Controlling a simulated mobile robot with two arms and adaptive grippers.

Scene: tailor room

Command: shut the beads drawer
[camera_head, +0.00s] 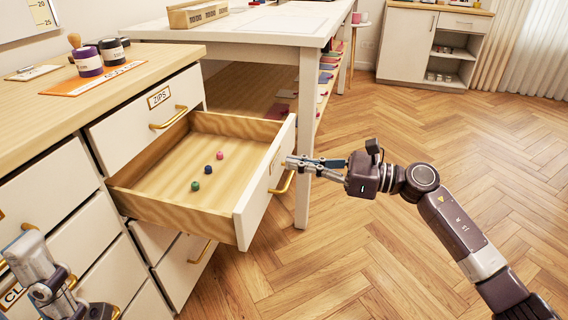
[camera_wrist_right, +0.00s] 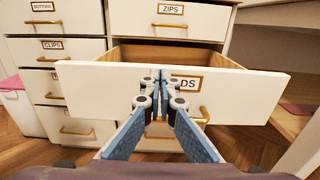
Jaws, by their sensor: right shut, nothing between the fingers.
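The beads drawer (camera_head: 247,217) stands pulled well out of the cabinet, below the ZIPS drawer. A few small beads, pink, dark blue and green (camera_head: 195,186), lie on its bottom. In the right wrist view its white front (camera_wrist_right: 255,82) spans the picture, with a label partly hidden, ending in "DS". My right gripper (camera_head: 288,162) is shut and empty, its tips at the outer face of the drawer front beside the label; I cannot tell whether they touch. My left gripper (camera_head: 32,262) shows at the lower left by the cabinet; its finger opening is unclear.
The ZIPS drawer (camera_head: 125,128) above is shut. The BUTTONS (camera_wrist_right: 60,10) and CLIPS (camera_wrist_right: 62,50) drawers are shut to the left. A white table (camera_head: 306,105) stands behind the open drawer, its leg close to the drawer's front. The wooden floor (camera_head: 450,130) at right is clear.

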